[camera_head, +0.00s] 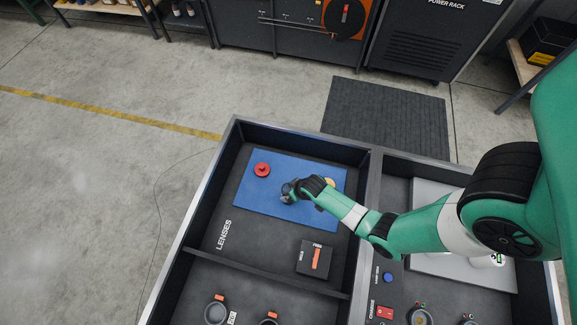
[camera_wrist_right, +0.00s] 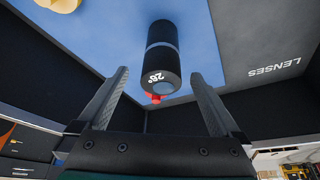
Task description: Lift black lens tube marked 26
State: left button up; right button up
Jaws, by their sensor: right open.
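In the right wrist view, a black lens tube (camera_wrist_right: 162,38) with a grey band and a white "26°" mark stands over the blue mat (camera_wrist_right: 110,35). My right gripper (camera_wrist_right: 158,76) is open, with one finger on either side of the tube's near end; contact is not visible. In the head view my right gripper (camera_head: 290,190) is low over the blue mat (camera_head: 250,205) in the lens compartment, and it mostly hides the tube. My left gripper is not in view.
A red round part (camera_head: 262,170) lies on the mat to the left of the gripper. A tan round part (camera_head: 331,183) is partly hidden behind my wrist. A black box with an orange switch (camera_head: 315,259) sits nearer. Tote walls and dividers (camera_head: 270,276) surround the compartment.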

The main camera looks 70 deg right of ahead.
jog(key=b+x, duration=0.7)
jog(key=x, duration=0.2)
jog(key=shift+a+f+b, duration=0.1)
jog(key=shift+f+b, duration=0.15)
jog(key=shift+b, duration=0.1)
jog(key=shift+r, duration=0.15)
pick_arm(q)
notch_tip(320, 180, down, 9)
pick_arm(e)
grip_shut()
